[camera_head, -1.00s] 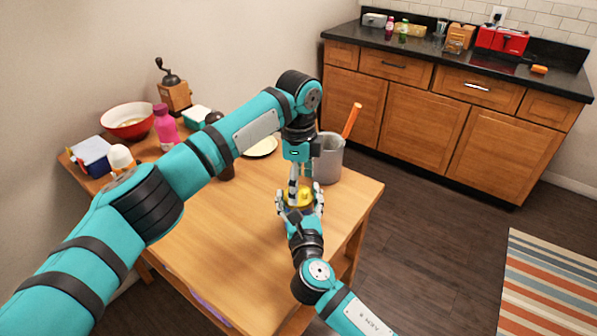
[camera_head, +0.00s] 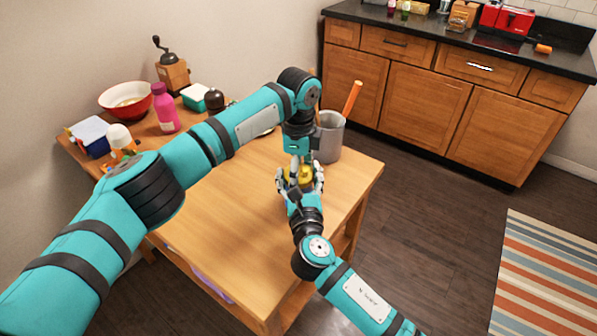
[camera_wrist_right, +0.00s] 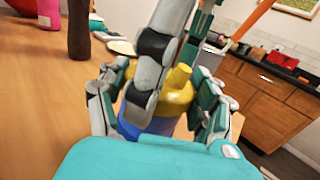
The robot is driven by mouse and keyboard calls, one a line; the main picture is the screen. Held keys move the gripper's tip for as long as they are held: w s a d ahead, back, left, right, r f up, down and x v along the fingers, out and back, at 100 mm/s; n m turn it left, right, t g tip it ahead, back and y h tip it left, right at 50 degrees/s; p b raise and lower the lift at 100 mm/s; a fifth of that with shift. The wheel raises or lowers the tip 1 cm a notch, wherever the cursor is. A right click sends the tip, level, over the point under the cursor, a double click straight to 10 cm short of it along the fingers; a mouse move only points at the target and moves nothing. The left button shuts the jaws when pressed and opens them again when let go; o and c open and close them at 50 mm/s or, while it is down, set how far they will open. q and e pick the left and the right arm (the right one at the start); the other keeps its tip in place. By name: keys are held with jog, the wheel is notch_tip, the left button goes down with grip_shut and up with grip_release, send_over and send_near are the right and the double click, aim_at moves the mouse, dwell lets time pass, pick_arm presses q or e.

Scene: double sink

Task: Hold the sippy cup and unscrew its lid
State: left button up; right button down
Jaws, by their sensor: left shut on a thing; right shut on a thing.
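The sippy cup has a yellow lid with a spout (camera_wrist_right: 180,80) and a blue body (camera_wrist_right: 150,130). It stands upright near the table's right side. In the head view only a bit of the yellow lid (camera_head: 304,174) shows between my grippers. My left gripper (camera_head: 298,170) comes down from above and is shut on the lid; its fingers also show in the right wrist view (camera_wrist_right: 172,70). My right gripper (camera_head: 304,186) is shut around the cup from the front, its fingers on both sides. Most of the blue body is hidden by the grippers.
A grey container (camera_head: 328,138) with an orange-handled utensil (camera_head: 352,98) stands just behind the cup. A pink bottle (camera_head: 165,108), red bowl (camera_head: 125,97), grinder (camera_head: 172,70) and other items fill the table's far left. The table's front (camera_head: 230,240) is clear.

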pick_arm(q)
jog(key=n, duration=0.4)
jog(key=shift+a, duration=0.1)
pick_arm(e)
jog(key=shift+d+f, duration=0.1)
jog(key=shift+d, duration=0.05)
dwell(0.8)
pick_arm(q)
jog(key=o, duration=1.3)
jog(key=shift+r, duration=2.3)
pick_arm(e)
jog(key=shift+a, duration=0.2)
jog(key=shift+c, duration=0.5)
grip_release()
jog(key=shift+s, duration=0.1)
